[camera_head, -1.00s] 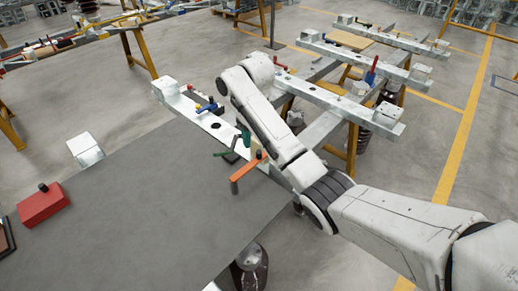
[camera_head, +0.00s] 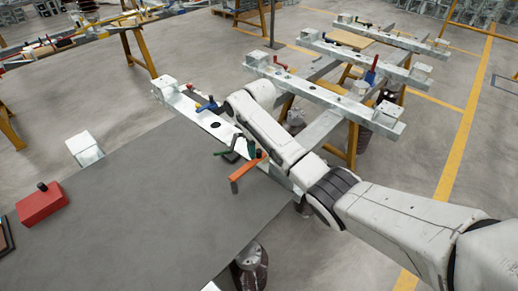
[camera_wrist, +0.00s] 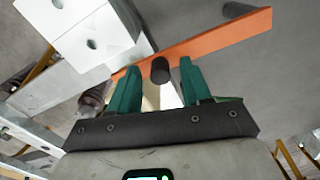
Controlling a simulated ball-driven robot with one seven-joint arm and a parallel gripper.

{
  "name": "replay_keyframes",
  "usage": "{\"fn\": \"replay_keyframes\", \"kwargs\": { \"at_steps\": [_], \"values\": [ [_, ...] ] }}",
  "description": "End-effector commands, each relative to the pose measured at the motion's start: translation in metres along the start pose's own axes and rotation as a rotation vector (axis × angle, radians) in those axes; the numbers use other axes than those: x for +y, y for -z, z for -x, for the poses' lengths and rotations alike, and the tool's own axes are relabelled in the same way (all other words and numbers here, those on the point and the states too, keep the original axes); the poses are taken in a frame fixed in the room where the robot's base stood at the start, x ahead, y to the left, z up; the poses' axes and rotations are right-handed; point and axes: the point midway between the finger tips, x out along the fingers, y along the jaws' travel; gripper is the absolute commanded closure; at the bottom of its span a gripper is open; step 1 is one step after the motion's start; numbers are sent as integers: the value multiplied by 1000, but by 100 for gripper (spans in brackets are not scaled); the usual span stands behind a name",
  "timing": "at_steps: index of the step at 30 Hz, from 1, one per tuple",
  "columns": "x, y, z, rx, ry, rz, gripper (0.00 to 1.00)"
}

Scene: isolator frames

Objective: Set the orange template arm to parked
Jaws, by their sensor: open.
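The orange template arm (camera_head: 246,168) is a flat bar at the right edge of the grey table, beside the pale beam. It also crosses the wrist view (camera_wrist: 218,37) diagonally. A dark round knob (camera_wrist: 160,70) stands on its near face. My gripper (camera_wrist: 160,67) is open, with its green fingertips on either side of the knob and a gap visible to each. In the head view my gripper (camera_head: 243,149) is by the arm's beam end and partly hidden by my wrist.
The grey table (camera_head: 130,210) is mostly bare. A red block (camera_head: 41,205) with a dark knob lies at its left. The pale beam (camera_head: 213,123) carries a blue-handled clamp (camera_head: 206,104) and a white block (camera_head: 164,86). More beams on yellow trestles stand behind.

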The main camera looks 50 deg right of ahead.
Motion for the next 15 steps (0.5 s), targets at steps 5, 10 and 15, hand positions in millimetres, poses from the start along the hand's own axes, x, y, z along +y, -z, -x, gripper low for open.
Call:
{"fn": "replay_keyframes", "kwargs": {
  "at_steps": [5,10,15],
  "values": [
    [0,0,-4,1,0,0,52],
    [0,0,-3,1,0,0,53],
    [0,0,-3,1,0,0,69]
  ]
}}
